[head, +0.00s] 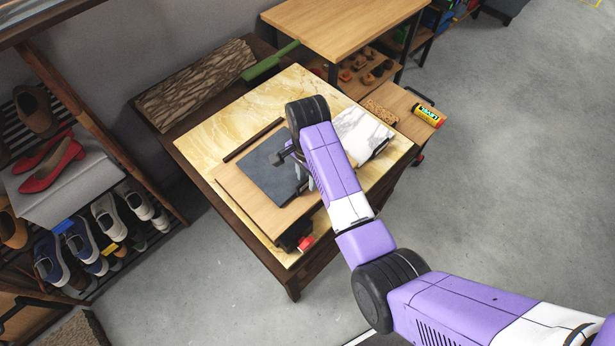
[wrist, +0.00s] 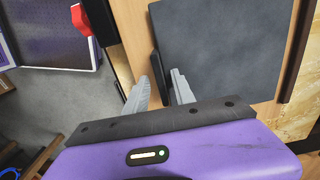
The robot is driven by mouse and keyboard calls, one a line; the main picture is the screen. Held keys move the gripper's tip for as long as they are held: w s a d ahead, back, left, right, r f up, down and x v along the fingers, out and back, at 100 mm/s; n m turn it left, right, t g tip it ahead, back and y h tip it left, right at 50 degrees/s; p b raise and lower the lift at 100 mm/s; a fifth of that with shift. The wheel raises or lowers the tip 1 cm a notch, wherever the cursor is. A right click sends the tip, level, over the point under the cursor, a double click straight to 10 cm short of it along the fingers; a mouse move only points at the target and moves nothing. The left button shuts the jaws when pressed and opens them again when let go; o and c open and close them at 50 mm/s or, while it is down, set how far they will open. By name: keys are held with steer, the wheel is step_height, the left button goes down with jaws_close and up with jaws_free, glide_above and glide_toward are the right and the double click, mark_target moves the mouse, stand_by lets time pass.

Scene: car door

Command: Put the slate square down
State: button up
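The slate square (head: 270,172) is a flat dark grey tile. It appears to lie on a light wooden board (head: 237,187) on the table; contact beneath it is hidden. In the wrist view, the slate (wrist: 225,45) fills the top right, with a black handle-like strip (wrist: 158,75) along its left edge. My gripper (wrist: 160,78) has its two grey fingers apart, one on each side of this strip. A narrow gap seems to show beside the strip. In the head view my arm covers most of the gripper and the slate's right side.
A white marble square (head: 362,130) lies to the right on the yellowish tabletop (head: 215,125). A dark strip (head: 252,140) lies behind the slate. A red part (head: 306,243) is at the board's front. A shoe rack (head: 60,180) stands left. Open floor lies right.

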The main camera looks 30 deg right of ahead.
step_height(320, 180, up, 12)
steer(key=p, duration=0.3)
steer(key=shift+f, duration=0.1)
steer(key=s+d+f+n+t+h, duration=0.25)
steer(key=s+d+f, duration=0.4)
steer(key=f, duration=0.35)
steer(key=s+f+n+t, duration=0.2)
steer(key=s+n+t, duration=0.3)
steer(key=s, duration=0.4)
steer(key=s+a+r+n+t+y, duration=0.1)
steer(key=s+a+r+n+t, duration=0.2)
steer(key=s+r, duration=0.7)
steer(key=s+a+r+n+t+y, duration=0.1)
steer(key=s+a+r+n+t, duration=0.2)
steer(key=s+r, duration=0.7)
step_height(320, 180, up, 4)
steer(key=shift+a+r+n+t, duration=0.2)
steer(key=shift+n+t, duration=0.25)
steer(key=shift+t, duration=0.3)
steer(key=shift+y, duration=0.25)
